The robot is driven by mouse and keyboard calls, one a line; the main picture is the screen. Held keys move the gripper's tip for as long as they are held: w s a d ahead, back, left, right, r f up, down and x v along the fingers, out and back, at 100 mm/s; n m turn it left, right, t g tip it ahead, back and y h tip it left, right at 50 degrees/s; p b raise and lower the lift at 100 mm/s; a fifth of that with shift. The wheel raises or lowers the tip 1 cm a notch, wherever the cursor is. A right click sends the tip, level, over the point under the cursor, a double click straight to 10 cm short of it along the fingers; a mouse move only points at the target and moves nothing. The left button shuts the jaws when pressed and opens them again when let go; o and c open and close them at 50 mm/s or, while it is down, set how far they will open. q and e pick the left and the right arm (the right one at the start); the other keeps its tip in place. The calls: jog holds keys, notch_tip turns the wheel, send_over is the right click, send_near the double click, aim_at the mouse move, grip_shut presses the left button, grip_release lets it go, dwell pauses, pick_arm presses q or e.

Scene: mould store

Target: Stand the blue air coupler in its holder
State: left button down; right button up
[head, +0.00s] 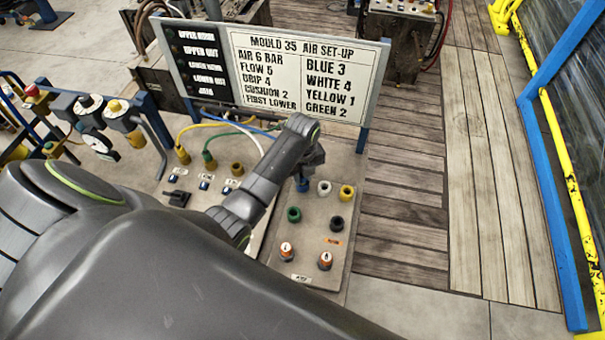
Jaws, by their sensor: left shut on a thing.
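My left gripper (305,172) points down over the back left of the right-hand panel and is shut. A small blue piece (302,185) shows right under its fingers; I take it for the blue air coupler, mostly hidden by the fingers. Whether it touches the panel or a port below, I cannot tell. A blue hose (252,128) runs from behind the sign toward the gripper and passes behind my arm. The holder for blue cannot be made out. My right gripper is out of view.
The panel carries white (324,187), yellow (347,192), green (294,214) and black (337,223) ports, and two orange-and-white knobs (325,261) in front. A sign board (290,70) stands behind. Wooden decking to the right is clear.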

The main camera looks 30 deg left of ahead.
pick_arm(q)
jog(key=c, duration=0.7)
grip_release()
jog(key=shift+c, duration=0.2)
jog(key=shift+r, duration=3.8)
